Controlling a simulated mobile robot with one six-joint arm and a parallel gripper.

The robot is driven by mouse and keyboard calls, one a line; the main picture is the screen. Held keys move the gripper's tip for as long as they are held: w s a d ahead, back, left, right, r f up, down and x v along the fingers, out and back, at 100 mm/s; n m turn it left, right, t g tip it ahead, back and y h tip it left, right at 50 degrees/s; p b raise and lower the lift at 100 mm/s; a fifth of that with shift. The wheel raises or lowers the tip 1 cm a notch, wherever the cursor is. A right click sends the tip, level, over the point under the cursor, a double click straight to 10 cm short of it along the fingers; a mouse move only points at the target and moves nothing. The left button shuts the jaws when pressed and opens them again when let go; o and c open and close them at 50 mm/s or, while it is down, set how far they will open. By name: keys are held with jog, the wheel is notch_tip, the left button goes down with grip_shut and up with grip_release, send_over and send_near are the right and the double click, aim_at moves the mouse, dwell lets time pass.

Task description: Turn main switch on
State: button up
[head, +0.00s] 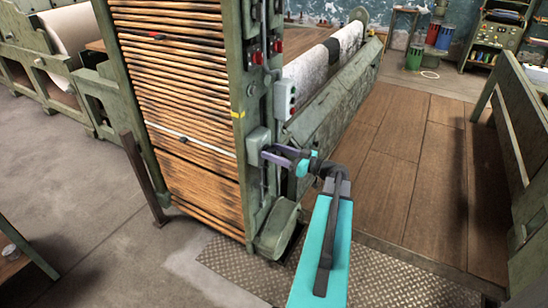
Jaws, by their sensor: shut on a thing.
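A grey-green switch box (257,143), which I take to be the main switch, is fixed low on the green machine post. My gripper (272,157) is at the box's right side, with its dark purple-grey fingers against it. The gripper is shut on a part of the switch, which the fingers hide. I cannot tell the lever's position from this view. My turquoise arm reaches up to it from the bottom of the picture.
A grey button box (285,98) with red buttons is just above. Red switches (256,57) sit higher on the post. A slatted wooden panel (185,110) stands left, and a rolled cloth beam (325,65) lies behind. The wooden floor (415,165) at right is clear.

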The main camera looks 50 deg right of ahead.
jog(key=m+b, duration=0.2)
jog(key=m, duration=0.2)
jog(key=m+b, duration=0.3)
jog(key=shift+f+m, duration=0.2)
jog(key=shift+m, duration=0.2)
jog(key=m, duration=0.4)
jog(key=shift+d+b, duration=0.15)
jog(key=shift+b, duration=0.15)
jog(key=shift+f+m+p, duration=0.1)
jog(key=shift+m+p, duration=0.25)
jog(key=shift+m, duration=1.75)
jog(key=o, duration=1)
jog(key=shift+o, duration=0.2)
